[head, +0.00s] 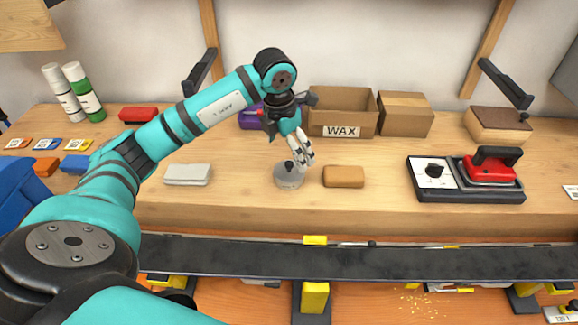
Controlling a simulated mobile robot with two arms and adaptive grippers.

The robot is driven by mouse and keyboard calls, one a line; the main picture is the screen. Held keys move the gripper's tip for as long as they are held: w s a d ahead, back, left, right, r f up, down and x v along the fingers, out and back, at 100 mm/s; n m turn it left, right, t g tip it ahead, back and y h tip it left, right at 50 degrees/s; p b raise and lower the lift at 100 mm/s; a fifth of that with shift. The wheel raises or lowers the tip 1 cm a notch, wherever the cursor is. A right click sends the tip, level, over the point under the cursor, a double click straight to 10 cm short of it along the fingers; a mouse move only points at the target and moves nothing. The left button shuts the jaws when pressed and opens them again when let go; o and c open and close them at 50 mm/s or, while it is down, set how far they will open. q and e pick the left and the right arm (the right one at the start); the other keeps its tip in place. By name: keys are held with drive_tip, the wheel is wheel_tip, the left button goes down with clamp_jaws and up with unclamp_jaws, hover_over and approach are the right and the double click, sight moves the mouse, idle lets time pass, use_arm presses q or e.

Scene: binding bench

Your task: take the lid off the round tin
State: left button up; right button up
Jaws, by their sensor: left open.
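The round tin (289,181) is a small grey tin on the wooden bench, near its middle. Its lid (289,168) is on top and has a dark knob. My left gripper (305,163) reaches down from above, just to the right of the knob. Its fingers are open, and nothing shows between them. I cannot tell whether a finger touches the lid. My right gripper is not in view.
A tan block (343,176) lies close to the right of the tin. A grey block (188,174) lies to its left. Behind stand an open WAX box (341,131) and a closed carton (404,115). A device with a red iron (490,168) is at right.

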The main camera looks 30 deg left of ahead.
sight(289, 163)
use_arm(q)
drive_tip(key=f+p, duration=0.1)
drive_tip(key=f, duration=0.1)
drive_tip(key=f+p, duration=0.1)
drive_tip(key=f, duration=0.1)
drive_tip(key=shift+w+f, duration=0.2)
drive_tip(key=shift+f, duration=0.15)
drive_tip(key=shift+w+f, duration=0.1)
drive_tip(key=shift+f, duration=0.35)
drive_tip(key=c, duration=1.4)
clamp_jaws()
